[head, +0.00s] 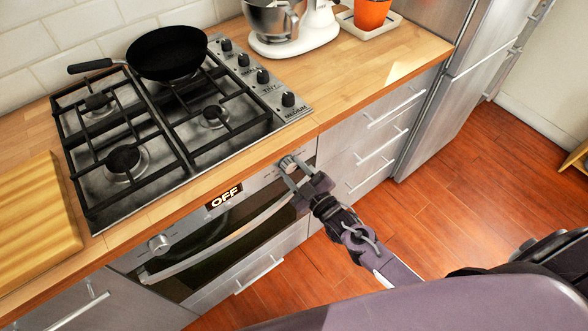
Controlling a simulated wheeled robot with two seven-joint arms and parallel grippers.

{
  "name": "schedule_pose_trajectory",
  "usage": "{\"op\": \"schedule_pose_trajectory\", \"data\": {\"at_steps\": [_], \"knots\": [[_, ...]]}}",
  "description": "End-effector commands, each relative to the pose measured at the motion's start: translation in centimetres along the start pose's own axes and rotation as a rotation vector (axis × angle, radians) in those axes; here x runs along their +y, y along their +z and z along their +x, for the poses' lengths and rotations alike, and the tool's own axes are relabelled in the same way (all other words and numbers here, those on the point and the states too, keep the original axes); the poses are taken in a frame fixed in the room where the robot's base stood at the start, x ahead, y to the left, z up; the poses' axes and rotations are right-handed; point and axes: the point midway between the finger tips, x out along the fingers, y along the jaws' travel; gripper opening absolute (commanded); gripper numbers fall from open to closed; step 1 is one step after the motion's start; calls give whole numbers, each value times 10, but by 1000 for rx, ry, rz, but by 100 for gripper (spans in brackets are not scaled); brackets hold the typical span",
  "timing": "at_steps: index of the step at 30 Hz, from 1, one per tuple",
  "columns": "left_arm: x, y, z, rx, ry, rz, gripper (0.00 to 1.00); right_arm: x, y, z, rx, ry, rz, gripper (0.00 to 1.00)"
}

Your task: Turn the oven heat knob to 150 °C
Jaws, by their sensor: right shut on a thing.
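The oven (220,232) is built in under the worktop, with a steel front panel, a long bar handle and a dark glass door. Its display (225,197) reads OFF. A round silver knob (288,162) sits at the panel's right end, and a second silver knob (159,244) sits at its left end. My right gripper (289,171) is at the right-hand knob, its fingers shut on it from either side. The marks around that knob are too small to read. My left gripper is not in view.
Above the oven is a gas hob (165,120) with a black pan (167,53) on a back burner. Hob knobs (262,76) line its right side. A wooden board (35,222) lies left, a white mixer (294,30) stands behind. Drawers with bar handles are right of the oven.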

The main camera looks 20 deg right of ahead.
Motion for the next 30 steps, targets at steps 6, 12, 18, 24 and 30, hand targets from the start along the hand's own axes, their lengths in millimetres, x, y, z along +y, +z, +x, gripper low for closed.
{"op": "schedule_pose_trajectory", "data": {"at_steps": [6,12,18,24,30], "knots": [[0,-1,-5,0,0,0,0,-1,0,-1,-14,14,206,15],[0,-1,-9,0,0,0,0,-1,0,-1,-23,27,396,15],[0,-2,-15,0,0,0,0,-1,0,-1,-31,40,583,15],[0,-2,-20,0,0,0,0,-2,-1,-1,-40,51,754,15],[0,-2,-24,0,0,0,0,-2,-1,-1,-46,59,888,15]]}}
